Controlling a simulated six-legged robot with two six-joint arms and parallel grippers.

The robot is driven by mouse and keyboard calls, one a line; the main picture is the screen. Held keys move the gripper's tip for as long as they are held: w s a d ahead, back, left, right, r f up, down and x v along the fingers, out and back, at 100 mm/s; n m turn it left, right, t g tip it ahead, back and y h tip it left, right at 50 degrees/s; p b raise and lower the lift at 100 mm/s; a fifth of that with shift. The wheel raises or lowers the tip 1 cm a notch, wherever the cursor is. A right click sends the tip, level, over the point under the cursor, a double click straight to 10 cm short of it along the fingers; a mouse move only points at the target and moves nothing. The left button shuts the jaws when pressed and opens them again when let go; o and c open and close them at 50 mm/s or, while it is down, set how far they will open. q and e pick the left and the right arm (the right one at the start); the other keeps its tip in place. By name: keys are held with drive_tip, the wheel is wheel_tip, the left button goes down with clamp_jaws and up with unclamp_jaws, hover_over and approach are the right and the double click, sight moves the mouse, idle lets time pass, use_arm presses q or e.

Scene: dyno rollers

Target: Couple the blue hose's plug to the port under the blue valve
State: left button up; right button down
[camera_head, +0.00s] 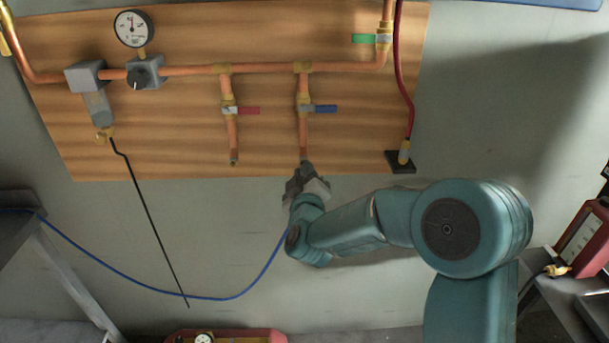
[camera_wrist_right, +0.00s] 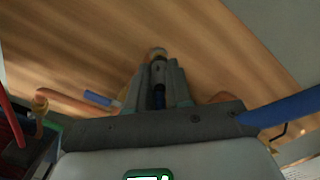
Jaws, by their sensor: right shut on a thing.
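The blue valve (camera_head: 325,108) has a blue lever and sits on the right of two copper drop pipes. The port (camera_head: 304,152) is the lower end of that pipe. My right gripper (camera_head: 305,178) is directly below the port, shut on the plug. In the right wrist view the plug (camera_wrist_right: 158,70) stands between the gripper fingers (camera_wrist_right: 160,88), its tip showing beyond them. I cannot tell whether plug and port touch. The blue hose (camera_head: 205,297) sags from the left up to the gripper; it also crosses the right side of the wrist view (camera_wrist_right: 285,110). My left gripper is not in view.
The red valve (camera_head: 245,110) and its open pipe end are left of the blue one. A pressure gauge (camera_head: 133,28), a thin black rod (camera_head: 150,220) and a red hose (camera_head: 402,70) are also on or near the wooden board (camera_head: 180,150). A shelf (camera_head: 60,270) stands at left.

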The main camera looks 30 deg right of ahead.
drive_tip(key=shift+w+d, duration=0.2)
drive_tip(key=shift+w, duration=0.1)
drive_tip(key=c, duration=0.9)
unclamp_jaws()
drive_tip(key=shift+c, duration=0.2)
drive_tip(key=shift+s+a, duration=0.1)
